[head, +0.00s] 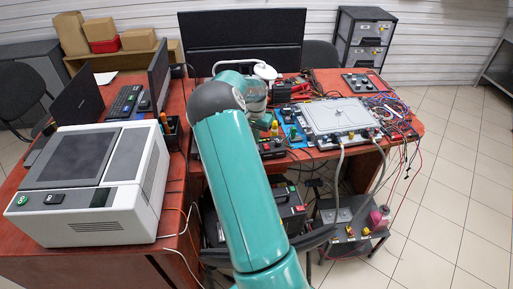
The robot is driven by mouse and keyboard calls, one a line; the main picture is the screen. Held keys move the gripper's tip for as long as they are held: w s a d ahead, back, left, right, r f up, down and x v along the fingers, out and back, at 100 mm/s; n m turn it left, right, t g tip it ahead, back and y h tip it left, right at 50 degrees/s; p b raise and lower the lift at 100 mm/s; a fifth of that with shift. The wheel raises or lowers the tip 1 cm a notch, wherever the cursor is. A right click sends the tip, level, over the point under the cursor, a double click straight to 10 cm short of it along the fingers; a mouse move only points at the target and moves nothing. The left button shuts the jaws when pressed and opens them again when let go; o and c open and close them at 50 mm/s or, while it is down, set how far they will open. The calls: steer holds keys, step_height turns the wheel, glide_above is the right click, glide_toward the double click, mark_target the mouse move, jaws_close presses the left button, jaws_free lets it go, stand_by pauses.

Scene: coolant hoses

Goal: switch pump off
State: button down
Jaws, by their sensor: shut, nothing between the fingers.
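A low dark unit (345,248) stands on the floor under the right side of the table, with yellow fittings on it. Two pale hoses (338,165) run down towards it from a flat grey plate assembly (335,117) on the table. I cannot tell for certain which part is the pump, and no switch on it is clear. My teal arm crosses the middle of the view. My gripper (264,121) is small and partly hidden behind the arm, over the table's left-centre part. It is shut and empty, well apart from the low unit.
A large white and grey machine (95,185) with green and black buttons stands on the left table. A monitor (243,40) stands at the back. Tangled wires (385,106) cover the table's right end and hang over its edge. The tiled floor (455,200) at right is clear.

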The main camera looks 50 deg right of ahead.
steer(key=shift+r, duration=2.35)
steer(key=shift+r, duration=0.1)
steer(key=s+a+r+n+t+y, duration=0.1)
steer(key=s+a+r+n+t, duration=0.15)
steer(key=a+r, duration=0.85)
steer(key=s+a+r+n+t, duration=0.15)
steer(key=a+r+n, duration=0.4)
steer(key=a, duration=0.85)
steer(key=s+a+r+n, duration=0.2)
steer(key=s+a+n, duration=0.1)
steer(key=s+a, duration=0.5)
steer(key=s+a+r+n+t+h, duration=0.1)
steer(key=s+a+r+n, duration=0.1)
steer(key=s+a, duration=0.7)
steer(key=shift+s+a+r+n+t, duration=0.15)
steer(key=shift+s+a+n+t, duration=0.15)
steer(key=shift+s+n, duration=0.15)
